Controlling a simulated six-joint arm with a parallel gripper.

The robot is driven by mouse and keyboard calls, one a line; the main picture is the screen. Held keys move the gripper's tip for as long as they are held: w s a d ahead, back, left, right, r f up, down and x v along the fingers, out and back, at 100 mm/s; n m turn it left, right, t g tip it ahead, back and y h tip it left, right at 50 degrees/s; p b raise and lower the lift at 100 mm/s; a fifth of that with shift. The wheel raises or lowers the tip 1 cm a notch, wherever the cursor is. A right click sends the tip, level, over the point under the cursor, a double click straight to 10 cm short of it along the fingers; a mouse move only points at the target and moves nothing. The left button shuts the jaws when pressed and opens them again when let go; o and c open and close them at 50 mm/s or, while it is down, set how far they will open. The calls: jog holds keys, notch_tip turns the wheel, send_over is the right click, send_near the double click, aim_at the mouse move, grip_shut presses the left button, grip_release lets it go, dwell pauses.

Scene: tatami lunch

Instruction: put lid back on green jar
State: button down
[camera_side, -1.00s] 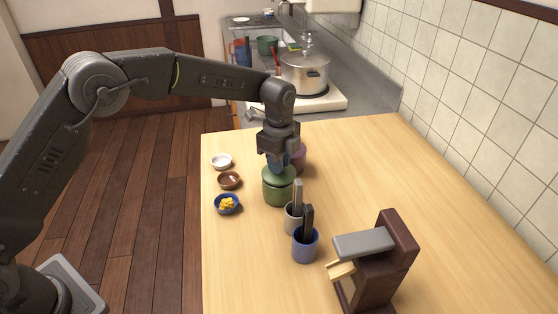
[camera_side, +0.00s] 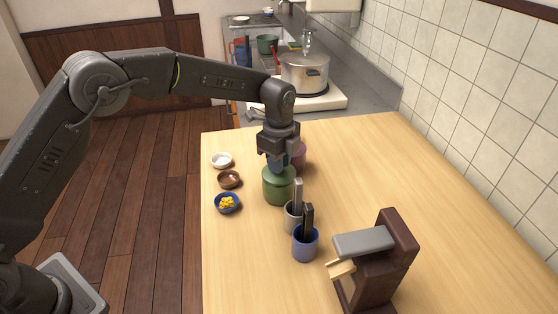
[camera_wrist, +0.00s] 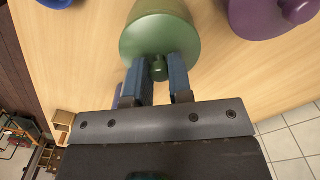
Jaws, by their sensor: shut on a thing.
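The green jar (camera_side: 278,190) stands upright on the wooden table. Its green lid (camera_side: 278,173) is at the jar's mouth and looks level; I cannot tell whether it is fully seated. My gripper (camera_side: 278,163) points down from above, shut on the lid's knob. In the wrist view, the lid (camera_wrist: 158,36) hides most of the jar, and its small round knob (camera_wrist: 158,69) sits between the blue fingers of my gripper (camera_wrist: 160,75).
A purple jar (camera_side: 299,157) stands close behind, also in the wrist view (camera_wrist: 262,14). A grey cup (camera_side: 294,218) and a blue cup (camera_side: 305,246) holding utensils stand in front. Small bowls (camera_side: 228,179) line the left. A dark wooden stand (camera_side: 380,265) is at front right.

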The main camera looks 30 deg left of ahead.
jog(key=shift+c, duration=2.4)
grip_release()
jog(key=shift+r, duration=3.55)
grip_shut()
jog(key=shift+f, duration=0.35)
